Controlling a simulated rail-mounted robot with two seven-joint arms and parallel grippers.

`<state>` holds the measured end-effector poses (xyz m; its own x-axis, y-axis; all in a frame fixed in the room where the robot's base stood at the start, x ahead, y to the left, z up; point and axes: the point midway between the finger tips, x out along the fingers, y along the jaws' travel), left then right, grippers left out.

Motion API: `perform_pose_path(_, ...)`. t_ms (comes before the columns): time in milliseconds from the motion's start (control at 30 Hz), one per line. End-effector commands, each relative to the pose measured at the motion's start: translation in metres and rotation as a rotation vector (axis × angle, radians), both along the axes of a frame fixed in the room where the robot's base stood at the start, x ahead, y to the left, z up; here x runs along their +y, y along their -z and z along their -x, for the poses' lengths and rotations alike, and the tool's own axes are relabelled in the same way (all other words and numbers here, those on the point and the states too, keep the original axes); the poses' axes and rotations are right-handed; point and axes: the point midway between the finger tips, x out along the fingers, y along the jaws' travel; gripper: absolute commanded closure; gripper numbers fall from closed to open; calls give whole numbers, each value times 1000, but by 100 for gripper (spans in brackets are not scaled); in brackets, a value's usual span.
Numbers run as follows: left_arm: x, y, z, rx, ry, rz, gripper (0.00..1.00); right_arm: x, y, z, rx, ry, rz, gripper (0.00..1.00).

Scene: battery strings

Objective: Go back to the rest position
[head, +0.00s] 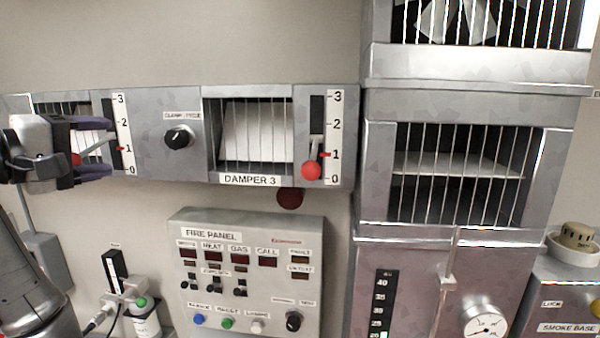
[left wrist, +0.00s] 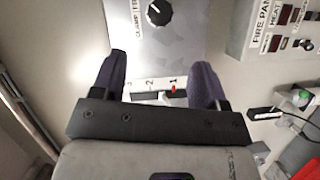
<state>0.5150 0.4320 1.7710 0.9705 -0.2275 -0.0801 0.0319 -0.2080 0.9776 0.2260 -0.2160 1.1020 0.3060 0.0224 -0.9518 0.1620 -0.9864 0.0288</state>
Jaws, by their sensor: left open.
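My left gripper (head: 92,153) is at the left of the head view, in front of the left damper unit. In the left wrist view my left gripper (left wrist: 160,85) has its two dark fingers spread apart with nothing between them. Beyond the fingers is a scale (left wrist: 160,88) with a red mark (left wrist: 173,89). In the head view this left scale (head: 119,135) reads 0 to 3, and the gripper partly hides the unit. A red knob (head: 76,159) shows between the fingers; I cannot tell whether they touch it. My right gripper is not in view.
A black rotary knob (head: 178,137) sits between the dampers. The fire panel (head: 250,222) is below. A tall metal cabinet (head: 455,104) stands at right, with a gauge (head: 485,325).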

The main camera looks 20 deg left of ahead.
Motion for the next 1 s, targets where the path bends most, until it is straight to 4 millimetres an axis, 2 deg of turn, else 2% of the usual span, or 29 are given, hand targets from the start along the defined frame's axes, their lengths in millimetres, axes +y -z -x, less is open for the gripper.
perform_pose_path(167,0,0,0,-20,7,-81,33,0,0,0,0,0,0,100)
perform_pose_path(367,8,-6,-1,-125,-30,-424,33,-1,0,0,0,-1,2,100)
perform_pose_path(567,16,-24,19,-230,-198,-798,33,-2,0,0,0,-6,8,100)
perform_pose_path(667,10,-34,32,-267,-292,-976,33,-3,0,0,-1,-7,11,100)
perform_pose_path(767,-6,-41,45,-302,-384,-1154,33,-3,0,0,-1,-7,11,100)
perform_pose_path(833,-23,-29,42,-292,-421,-1282,33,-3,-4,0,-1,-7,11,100)
perform_pose_path(1000,-53,15,25,-237,-417,-1441,33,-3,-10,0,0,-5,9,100)
